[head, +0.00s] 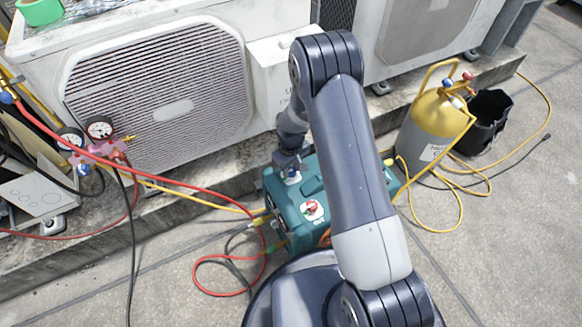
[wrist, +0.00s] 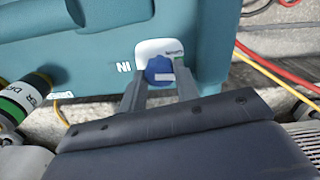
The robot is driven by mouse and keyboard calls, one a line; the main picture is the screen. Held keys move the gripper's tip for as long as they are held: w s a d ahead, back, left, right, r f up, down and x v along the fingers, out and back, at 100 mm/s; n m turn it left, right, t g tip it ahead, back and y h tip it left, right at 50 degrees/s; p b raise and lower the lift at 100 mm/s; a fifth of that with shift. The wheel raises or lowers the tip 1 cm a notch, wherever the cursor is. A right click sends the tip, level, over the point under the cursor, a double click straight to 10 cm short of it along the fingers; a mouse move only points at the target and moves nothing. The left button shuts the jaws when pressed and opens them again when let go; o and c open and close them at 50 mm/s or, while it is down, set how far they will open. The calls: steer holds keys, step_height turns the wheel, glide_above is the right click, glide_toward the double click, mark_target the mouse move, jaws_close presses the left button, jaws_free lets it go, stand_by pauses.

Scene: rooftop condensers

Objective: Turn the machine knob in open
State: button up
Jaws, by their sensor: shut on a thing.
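The teal machine (head: 330,180) stands on the rooftop floor against the ledge. In the wrist view, its teal face (wrist: 90,50) carries a blue knob (wrist: 160,70) on a white plate, with the letters "IN" beside it upside down. My gripper (wrist: 160,84) is shut on the blue knob, one finger at each side. In the head view, my gripper (head: 288,163) reaches down onto the machine's left top, partly hiding the knob. A red knob (head: 312,208) sits apart on the same machine.
Red and yellow hoses (head: 228,258) run from the machine's left side to gauges (head: 100,130). A grey and yellow cylinder (head: 425,130) and a black bucket (head: 489,115) stand at right. A condenser (head: 160,90) stands behind. The floor at front right is clear.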

mark_target(291, 170)
steer(key=o, duration=1)
step_height(291, 170, up, 11)
steer(key=p, duration=0.3)
steer(key=shift+f+p, duration=0.1)
steer(key=shift+p, duration=0.25)
steer(key=shift+f, duration=0.1)
step_height(291, 170, down, 11)
steer(key=b, duration=0.4)
steer(key=shift+r+m, duration=0.2)
steer(key=shift+m, duration=0.1)
steer(key=shift+r, duration=0.1)
